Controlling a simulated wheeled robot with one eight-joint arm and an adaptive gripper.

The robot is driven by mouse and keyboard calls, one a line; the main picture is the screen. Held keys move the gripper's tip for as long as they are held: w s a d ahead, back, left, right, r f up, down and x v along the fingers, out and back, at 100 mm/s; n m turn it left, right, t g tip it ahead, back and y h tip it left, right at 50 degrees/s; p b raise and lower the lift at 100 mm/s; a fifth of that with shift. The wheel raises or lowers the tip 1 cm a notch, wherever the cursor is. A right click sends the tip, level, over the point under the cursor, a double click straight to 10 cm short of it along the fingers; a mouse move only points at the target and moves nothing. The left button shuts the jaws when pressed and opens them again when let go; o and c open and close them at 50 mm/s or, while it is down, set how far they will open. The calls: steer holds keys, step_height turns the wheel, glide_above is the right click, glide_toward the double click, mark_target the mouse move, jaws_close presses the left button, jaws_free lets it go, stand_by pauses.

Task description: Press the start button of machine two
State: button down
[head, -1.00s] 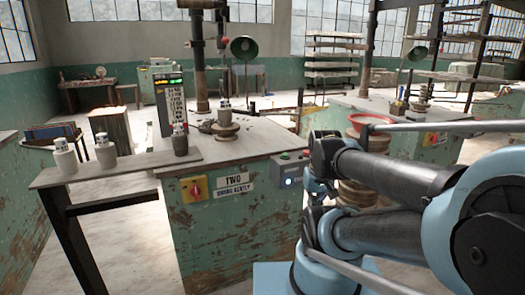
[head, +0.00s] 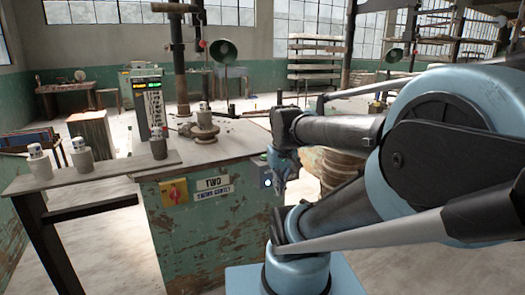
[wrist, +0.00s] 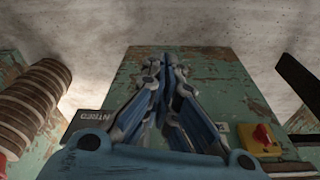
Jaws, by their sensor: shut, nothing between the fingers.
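Machine two is a worn green cabinet (head: 215,228) with a grey top and a plate reading TWO (head: 212,184) on its front. A grey control box (head: 257,172) sits at the right end of that front, with a green button (head: 264,157) near its top, partly hidden. My gripper (head: 279,182) is beside the box and overlaps its right side; I cannot tell whether it touches. In the wrist view my gripper (wrist: 156,68) has its fingers together and empty in front of the green panel. A dark panel (wrist: 92,143) with letters partly shows beside the fingers; the button is hidden there.
A red knob on a yellow plate (head: 174,192) is left of the TWO plate. A bench (head: 95,177) with several bottle-like pieces juts left. A stack of round boards (head: 338,170) stands right of the cabinet. Clear floor (wrist: 200,30) shows in the wrist view.

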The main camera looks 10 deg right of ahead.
steer(key=w+r+n+g, duration=0.1)
steer(key=w+r, duration=1.1)
steer(key=w, duration=0.5)
step_height(320, 180, up, 3)
steer(key=n, duration=0.2)
glide_above(265, 156)
steer(key=w, duration=0.2)
steer(key=shift+w+a+g, duration=0.15)
steer(key=shift+a+g, duration=0.1)
steer(key=shift+g, duration=0.15)
step_height(265, 156, down, 14)
steer(key=shift+f, duration=0.1)
